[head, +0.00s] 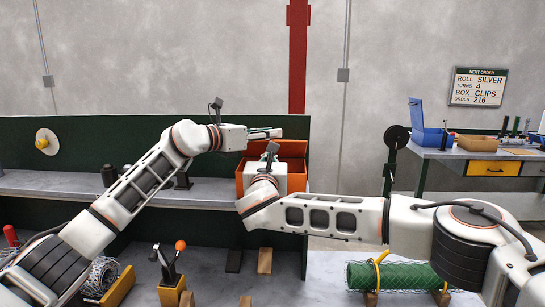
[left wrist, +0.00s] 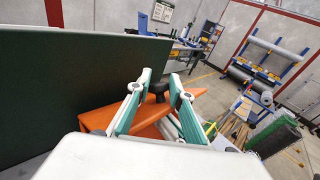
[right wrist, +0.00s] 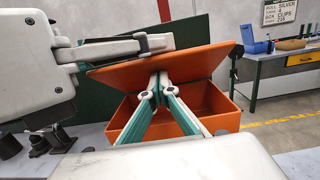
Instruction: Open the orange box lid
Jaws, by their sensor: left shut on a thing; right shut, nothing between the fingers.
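The orange box (right wrist: 122,112) stands with its orange lid (right wrist: 195,62) tilted up and a gap at the front showing the inside. The lid also shows in the left wrist view (left wrist: 103,114) and head view (head: 291,149). My left gripper (left wrist: 157,88) is above the lid, its fingers closed on the dark knob (left wrist: 156,90) on top. It also shows in the head view (head: 272,133). My right gripper (right wrist: 158,78) is shut and empty, its fingertips in the gap just under the lid; I cannot tell if they touch it. In the head view my right wrist hides the fingers and part of the box.
A dark green panel (head: 85,130) rises behind the grey shelf (head: 55,183) holding the box. Dark fixtures (head: 110,175) stand left of the box. A green mesh roll (head: 395,276) lies at lower right, and a second bench (head: 480,152) stands farther right.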

